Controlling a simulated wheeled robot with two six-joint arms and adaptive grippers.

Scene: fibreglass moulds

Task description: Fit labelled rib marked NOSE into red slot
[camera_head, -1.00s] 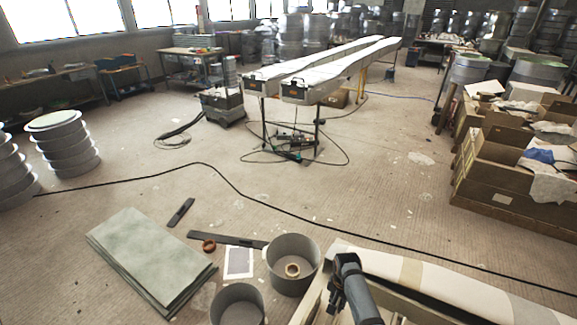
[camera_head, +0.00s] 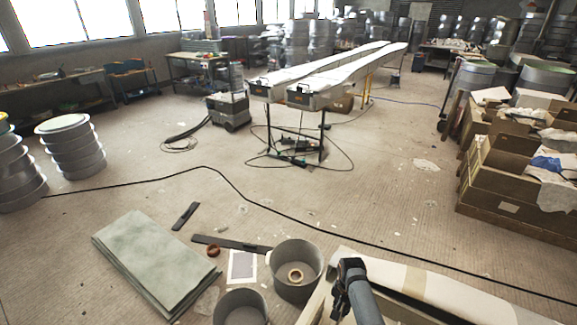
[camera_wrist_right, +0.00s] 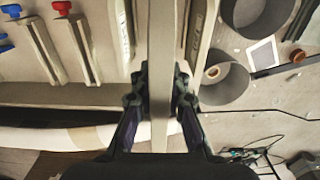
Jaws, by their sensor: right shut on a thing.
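My right gripper (camera_wrist_right: 160,90) is shut on a pale beige rib (camera_wrist_right: 161,50), seen nearly edge-on in the right wrist view. No label shows on its visible face, so I cannot tell whether it is the NOSE rib. Two pale pieces with markings too small to read, one to the left (camera_wrist_right: 123,35) and one to the right (camera_wrist_right: 197,30), stand beside it. A red marker (camera_wrist_right: 62,7) tops a pale slotted holder at upper left, with a blue marker (camera_wrist_right: 11,10) further left. In the head view my right gripper (camera_head: 342,295) is at the bottom, its held rib not distinguishable. My left gripper is out of view.
The pale bench with a long white mould (camera_head: 440,290) lies at bottom right. Two grey buckets (camera_head: 297,255) stand left of it, near flat grey-green sheets (camera_head: 155,262). A black cable (camera_head: 300,225) crosses the floor.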

